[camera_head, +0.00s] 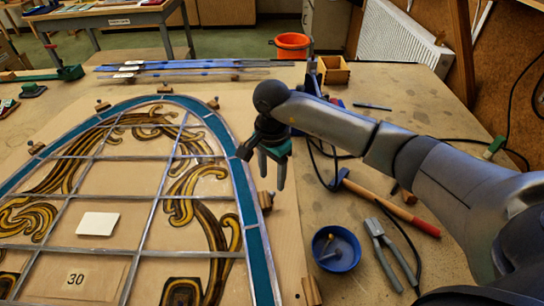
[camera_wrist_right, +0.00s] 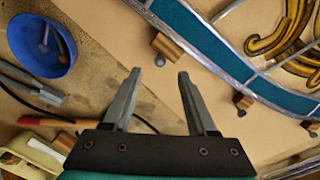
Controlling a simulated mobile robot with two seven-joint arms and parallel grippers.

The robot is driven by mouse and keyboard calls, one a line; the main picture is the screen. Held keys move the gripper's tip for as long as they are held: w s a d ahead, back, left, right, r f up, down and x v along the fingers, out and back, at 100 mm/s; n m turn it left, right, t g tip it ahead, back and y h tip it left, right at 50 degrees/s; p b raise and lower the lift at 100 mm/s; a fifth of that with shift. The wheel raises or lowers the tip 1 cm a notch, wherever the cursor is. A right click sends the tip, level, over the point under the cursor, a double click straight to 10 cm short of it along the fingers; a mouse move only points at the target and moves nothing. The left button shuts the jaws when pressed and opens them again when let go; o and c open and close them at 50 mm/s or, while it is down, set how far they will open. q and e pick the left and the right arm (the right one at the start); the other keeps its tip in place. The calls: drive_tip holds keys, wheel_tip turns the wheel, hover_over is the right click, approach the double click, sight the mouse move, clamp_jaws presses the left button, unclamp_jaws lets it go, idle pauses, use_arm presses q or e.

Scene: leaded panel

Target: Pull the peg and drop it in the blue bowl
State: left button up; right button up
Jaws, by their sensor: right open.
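The task's peg is not clearly marked; several small wooden blocks line the panel's outer edge. One wooden block (camera_head: 266,199) is just below my right gripper (camera_head: 272,182) in the head view. In the right wrist view, a block (camera_wrist_right: 167,47) lies beyond the fingertips of the open, empty gripper (camera_wrist_right: 159,76); a gap separates them. The fingers point down near the panel's right edge. The blue bowl (camera_head: 351,247) stands right of the panel with a small peg-like piece inside; it also shows in the right wrist view (camera_wrist_right: 28,60). My left gripper is out of view.
The leaded panel (camera_head: 140,215) fills the table's left, with a white card (camera_head: 97,223) on it. Pliers (camera_head: 382,245) and a hammer (camera_head: 385,203) lie near the bowl. A wooden box (camera_head: 334,72) and metal strips (camera_head: 180,67) are at the back.

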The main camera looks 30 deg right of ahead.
sight(272, 192)
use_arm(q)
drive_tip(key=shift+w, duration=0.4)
use_arm(e)
wheel_tip(272, 192, down, 6)
drive_tip(key=shift+r, duration=0.15)
clamp_jaws()
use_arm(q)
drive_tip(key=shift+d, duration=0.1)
use_arm(e)
drive_tip(key=c, duration=0.7)
unclamp_jaws()
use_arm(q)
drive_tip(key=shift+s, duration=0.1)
use_arm(e)
clamp_jaws()
